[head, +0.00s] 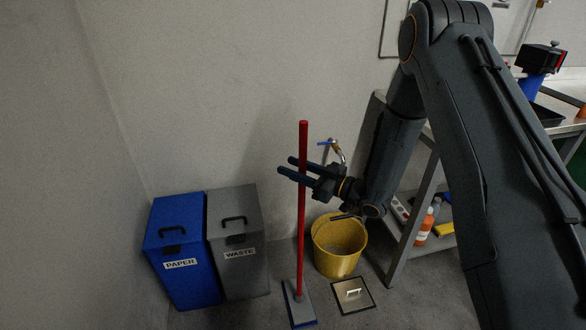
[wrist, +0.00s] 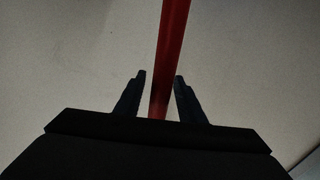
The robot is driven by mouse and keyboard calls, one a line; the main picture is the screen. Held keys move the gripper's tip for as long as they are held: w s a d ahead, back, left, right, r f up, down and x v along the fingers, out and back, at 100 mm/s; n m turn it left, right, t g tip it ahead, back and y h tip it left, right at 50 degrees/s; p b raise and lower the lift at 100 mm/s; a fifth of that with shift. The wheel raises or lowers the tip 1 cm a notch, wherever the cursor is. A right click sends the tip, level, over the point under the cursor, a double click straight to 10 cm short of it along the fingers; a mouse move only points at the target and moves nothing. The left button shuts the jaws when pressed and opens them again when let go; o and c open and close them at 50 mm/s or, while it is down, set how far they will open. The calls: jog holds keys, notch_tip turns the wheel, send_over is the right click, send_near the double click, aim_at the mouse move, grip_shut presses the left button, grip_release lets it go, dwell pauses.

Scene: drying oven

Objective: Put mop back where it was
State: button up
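The mop has a long red handle (head: 301,225) and a flat blue-grey head (head: 299,304). My gripper (head: 284,165) reaches in from the right at the upper part of the handle. In the wrist view the red handle (wrist: 171,40) runs between the two dark fingers of my gripper (wrist: 158,78). A gap shows beside the handle, so the fingers look open around it, not closed on it.
A blue paper bin (head: 180,250) and a grey waste bin (head: 238,240) stand left of the mop. A yellow bucket (head: 338,250) stands right of it, below a wall tap (head: 336,150). A floor plate with a handle (head: 352,296) lies right of the mop head. A metal bench (head: 412,215) stands further right.

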jog(key=v, duration=1.2)
jog(key=shift+b, duration=0.35)
jog(key=w+d+m+t+h, duration=0.2)
jog(key=w+d+m+h, duration=0.3)
jog(key=d+h, duration=0.55)
jog(key=s+d+r+m+g+h, duration=0.3)
jog(key=s+d+h, duration=0.2)
jog(key=d, duration=0.6)
jog(key=s+a+r+m+g, duration=0.1)
jog(key=s+r+m+g, duration=0.1)
jog(key=s, duration=1.1)
jog(key=s+a+r+m+g, duration=0.1)
jog(key=s+r+m+g, duration=0.2)
jog(key=s, duration=1)
jog(key=m+g, duration=0.2)
jog(key=g, duration=0.1)
jog(key=shift+s, duration=0.4)
jog(key=shift+h, duration=0.25)
